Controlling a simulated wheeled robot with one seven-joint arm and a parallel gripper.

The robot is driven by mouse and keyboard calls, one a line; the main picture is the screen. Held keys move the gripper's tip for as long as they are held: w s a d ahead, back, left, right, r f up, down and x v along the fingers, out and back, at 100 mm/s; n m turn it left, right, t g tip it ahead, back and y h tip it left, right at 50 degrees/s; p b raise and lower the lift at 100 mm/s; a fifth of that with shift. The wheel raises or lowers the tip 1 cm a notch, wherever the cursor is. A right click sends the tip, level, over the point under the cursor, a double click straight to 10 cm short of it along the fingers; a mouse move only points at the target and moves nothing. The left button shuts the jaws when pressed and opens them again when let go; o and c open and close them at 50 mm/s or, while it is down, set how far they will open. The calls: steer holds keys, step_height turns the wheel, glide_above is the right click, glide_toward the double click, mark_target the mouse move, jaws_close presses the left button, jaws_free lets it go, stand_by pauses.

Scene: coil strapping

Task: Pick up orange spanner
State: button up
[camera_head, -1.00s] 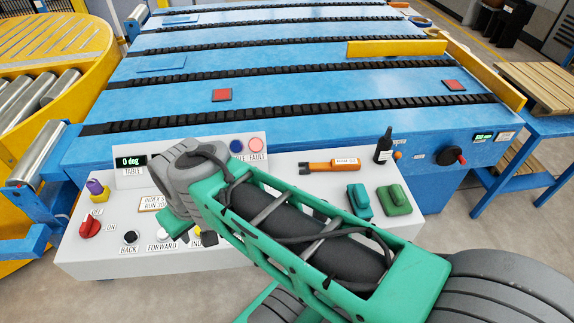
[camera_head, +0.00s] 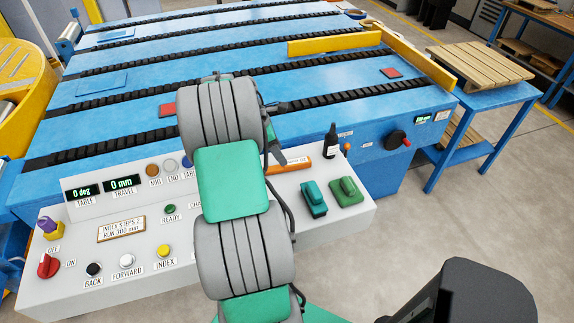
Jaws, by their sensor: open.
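The orange spanner (camera_head: 290,166) lies on the white control panel, left of the black bottle. Its right part with a pale label shows; its left part is hidden behind my arm. My gripper (camera_head: 278,152) is mostly hidden behind my own wrist, with only a dark grey part showing just above and left of the spanner. It is open, and nothing is seen held in it. I cannot tell its exact height over the spanner.
A black bottle (camera_head: 330,141), a teal block (camera_head: 314,199) and a green block (camera_head: 346,192) stand on the white control panel (camera_head: 345,218), close right of the spanner. The panel's knobs and buttons lie left. The blue conveyor table (camera_head: 250,60) is behind.

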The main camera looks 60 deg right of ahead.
steer(key=x, duration=0.6)
steer(key=shift+w+f+p, duration=0.1)
steer(key=shift+f+p, duration=0.2)
steer(key=shift+p, duration=0.1)
steer(key=shift+c, duration=0.5)
jaws_close()
steer(key=shift+r, duration=0.1)
